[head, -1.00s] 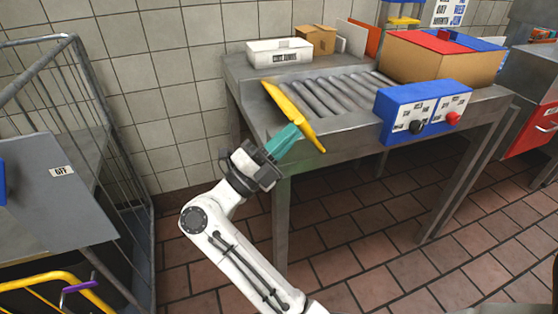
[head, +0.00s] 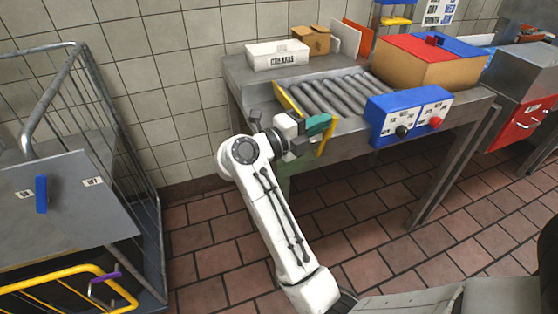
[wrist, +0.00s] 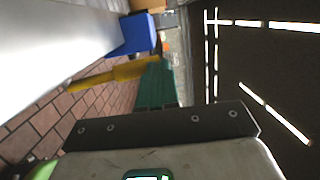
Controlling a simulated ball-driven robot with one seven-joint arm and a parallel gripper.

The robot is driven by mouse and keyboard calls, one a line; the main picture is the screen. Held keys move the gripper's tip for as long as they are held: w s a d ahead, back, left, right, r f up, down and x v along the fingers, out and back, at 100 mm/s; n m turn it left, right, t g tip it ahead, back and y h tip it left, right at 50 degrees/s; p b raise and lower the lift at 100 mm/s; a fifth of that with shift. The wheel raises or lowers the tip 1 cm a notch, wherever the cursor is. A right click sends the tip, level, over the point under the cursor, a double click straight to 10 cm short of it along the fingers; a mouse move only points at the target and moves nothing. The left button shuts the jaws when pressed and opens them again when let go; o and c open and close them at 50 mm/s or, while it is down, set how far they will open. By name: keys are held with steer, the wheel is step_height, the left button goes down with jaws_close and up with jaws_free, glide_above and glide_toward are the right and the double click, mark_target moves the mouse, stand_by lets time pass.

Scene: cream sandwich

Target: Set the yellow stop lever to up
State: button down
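The yellow stop lever (head: 326,145) is a long yellow bar at the near left end of the roller conveyor. It slants down toward the front edge, and its middle is hidden behind my gripper. My gripper (head: 318,124), with teal fingers, is at the lever's lower part. In the wrist view the yellow bar (wrist: 110,75) runs up to the teal finger (wrist: 156,85) and partly passes behind it. I cannot tell whether they touch, or whether the fingers are open or shut.
A blue control box (head: 408,116) with black and red knobs stands right of the lever. The conveyor rollers (head: 335,95) lie behind it. A white box (head: 277,56) and a brown carton (head: 425,65) stand on the table. A wire cage (head: 75,130) stands at left.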

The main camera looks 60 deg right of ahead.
steer(key=shift+s+d+r, duration=0.1)
steer(key=shift+s+d, duration=0.2)
steer(key=shift+d, duration=0.15)
stand_by(0.4)
